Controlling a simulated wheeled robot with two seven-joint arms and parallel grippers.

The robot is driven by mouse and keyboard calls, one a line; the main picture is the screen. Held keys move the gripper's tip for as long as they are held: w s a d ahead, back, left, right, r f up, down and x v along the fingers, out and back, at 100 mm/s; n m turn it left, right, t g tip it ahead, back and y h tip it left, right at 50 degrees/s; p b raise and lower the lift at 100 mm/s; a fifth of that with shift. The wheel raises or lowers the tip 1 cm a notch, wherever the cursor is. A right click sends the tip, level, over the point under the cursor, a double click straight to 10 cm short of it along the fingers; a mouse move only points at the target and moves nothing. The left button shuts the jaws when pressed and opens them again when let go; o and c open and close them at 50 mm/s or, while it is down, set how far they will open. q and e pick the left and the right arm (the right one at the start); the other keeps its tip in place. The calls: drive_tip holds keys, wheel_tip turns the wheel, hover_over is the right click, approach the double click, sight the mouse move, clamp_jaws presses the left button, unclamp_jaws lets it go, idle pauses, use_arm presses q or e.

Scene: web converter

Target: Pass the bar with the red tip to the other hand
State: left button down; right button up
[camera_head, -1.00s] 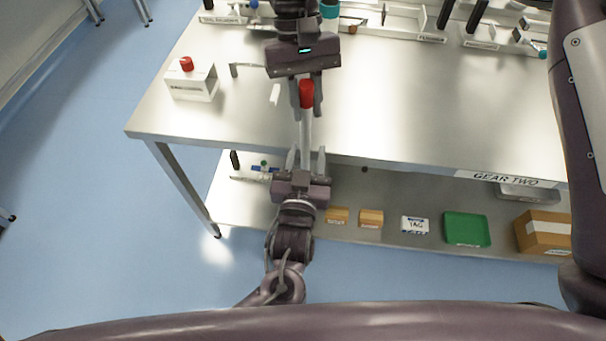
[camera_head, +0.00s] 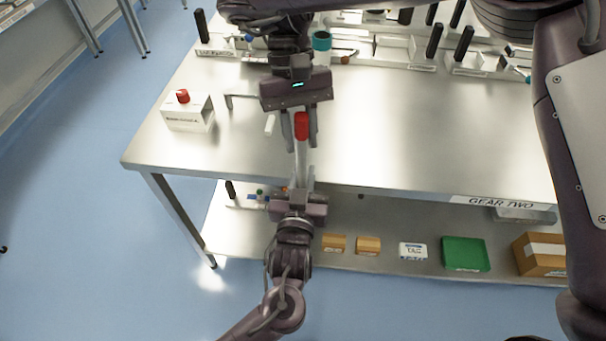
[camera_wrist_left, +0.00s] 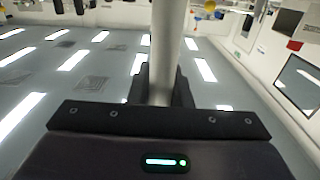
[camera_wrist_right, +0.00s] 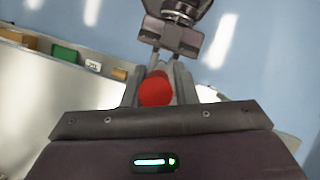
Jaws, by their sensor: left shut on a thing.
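A light grey bar (camera_head: 302,162) with a red tip (camera_head: 302,126) stands lengthwise between my two grippers over the front edge of the table. My left gripper (camera_head: 303,186) is low in the head view, shut on the bar's lower part. The left wrist view shows the bar (camera_wrist_left: 164,50) rising from between its fingers. My right gripper (camera_head: 300,130) is above, with its fingers on both sides of the red tip. They look open, with a small gap at the red tip (camera_wrist_right: 156,89) in the right wrist view. The far part of the bar is hidden there.
The steel table (camera_head: 400,130) is mostly clear in the middle. A white box with a red button (camera_head: 187,112) stands at its left. Racks line its back. A lower shelf holds small boxes (camera_head: 368,245), a green tray (camera_head: 465,254) and a cardboard box (camera_head: 540,254).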

drive_tip(key=o, duration=0.4)
